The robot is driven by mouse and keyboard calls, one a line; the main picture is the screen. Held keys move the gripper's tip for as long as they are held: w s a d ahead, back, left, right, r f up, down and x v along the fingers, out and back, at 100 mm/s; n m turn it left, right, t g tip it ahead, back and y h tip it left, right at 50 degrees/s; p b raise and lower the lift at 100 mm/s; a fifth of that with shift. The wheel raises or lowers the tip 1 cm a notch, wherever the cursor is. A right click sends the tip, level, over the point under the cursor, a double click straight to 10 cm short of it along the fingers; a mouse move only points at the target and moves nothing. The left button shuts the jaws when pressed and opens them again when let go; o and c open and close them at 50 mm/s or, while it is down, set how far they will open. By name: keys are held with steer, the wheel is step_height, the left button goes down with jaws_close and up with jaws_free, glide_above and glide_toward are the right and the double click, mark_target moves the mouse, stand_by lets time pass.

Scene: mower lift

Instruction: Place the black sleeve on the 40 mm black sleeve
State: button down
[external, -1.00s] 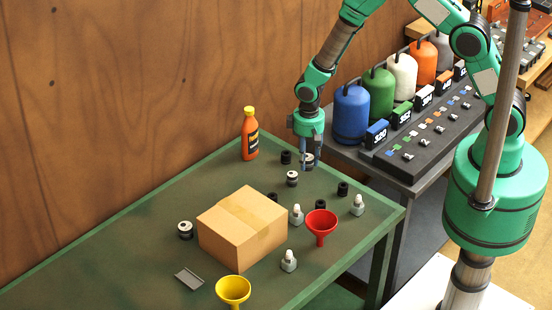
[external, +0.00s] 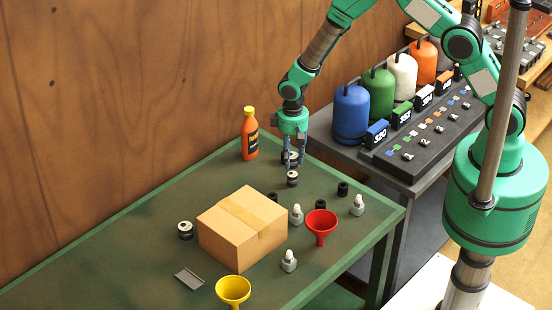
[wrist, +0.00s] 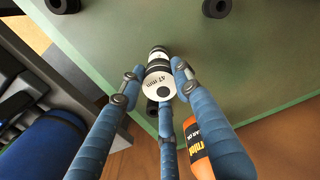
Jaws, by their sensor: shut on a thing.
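My gripper (external: 292,160) is low over the far end of the green table. Its three blue fingers (wrist: 160,95) are shut on a white-topped black sleeve (wrist: 159,86), whose label seems to read "47 mm". In the external view the fingers partly cover the held sleeve. A black-and-white sleeve (external: 292,179) stands just in front; it shows beyond the held one in the wrist view (wrist: 158,53). A black sleeve (wrist: 152,108) is partly hidden behind the fingers. I cannot read a 40 mm label. Other black sleeves (external: 343,188) stand nearer the right edge.
An orange bottle (external: 250,135) stands close left of my gripper. A cardboard box (external: 242,228), red funnel (external: 321,225), yellow funnel (external: 233,289) and small grey bottles (external: 357,205) occupy the front. Coloured canisters (external: 351,112) stand on the neighbouring bench. The table's left end is mostly clear.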

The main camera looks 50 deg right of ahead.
mark_target(293, 165)
steer(key=shift+s+f, duration=0.15)
steer(key=shift+f, duration=1.45)
steer(key=shift+f, duration=0.2)
steer(key=c, duration=1.3)
jaws_free()
steer(key=shift+o, duration=0.2)
steer(key=shift+r, duration=0.1)
steer(key=shift+r, duration=6.05)
steer(key=shift+r, duration=0.1)
